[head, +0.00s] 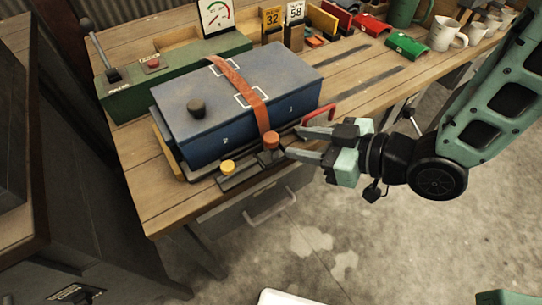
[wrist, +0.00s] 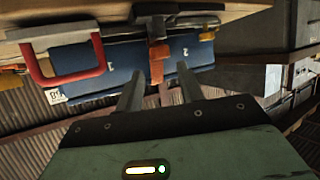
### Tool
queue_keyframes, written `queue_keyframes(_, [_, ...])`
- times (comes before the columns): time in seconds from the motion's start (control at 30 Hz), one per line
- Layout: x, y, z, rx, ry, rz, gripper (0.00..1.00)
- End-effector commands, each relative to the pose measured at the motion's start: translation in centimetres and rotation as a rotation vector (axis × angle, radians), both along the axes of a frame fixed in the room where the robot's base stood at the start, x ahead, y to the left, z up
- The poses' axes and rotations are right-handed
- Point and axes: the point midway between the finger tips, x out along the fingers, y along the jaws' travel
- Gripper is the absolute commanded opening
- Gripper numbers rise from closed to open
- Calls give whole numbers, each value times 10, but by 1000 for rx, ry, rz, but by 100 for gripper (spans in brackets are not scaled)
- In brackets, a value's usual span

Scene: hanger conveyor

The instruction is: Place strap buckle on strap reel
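An orange strap (head: 238,80) runs over the blue box (head: 292,92) and down its front side. At its lower front end is an orange-brown round piece (head: 270,140) on a dark bracket (head: 254,172); I cannot tell which part is the buckle and which the reel. My gripper (head: 295,143) is open, just right of that round piece, with nothing between its fingers. In the wrist view, the orange strap (wrist: 158,66) shows beyond and between the open fingertips (wrist: 158,78), with a dark piece (wrist: 157,28) on it. Contact is not visible.
A red handle (head: 320,115) stands close behind my gripper. A green control box (head: 130,95) with lever and gauge is behind the blue box. Mugs (head: 446,34) stand at the far right.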

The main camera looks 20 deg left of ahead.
Motion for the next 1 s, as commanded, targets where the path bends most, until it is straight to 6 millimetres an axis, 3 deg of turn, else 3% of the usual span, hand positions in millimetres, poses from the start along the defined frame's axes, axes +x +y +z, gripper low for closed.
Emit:
queue_keyframes(0.47, [6,30,-15,-1,1,0,38])
queue_keyframes(0.8, [16,68,-35,0,0,0,38])
queue_keyframes(1.0, [17,70,-36,-1,-1,-2,38])
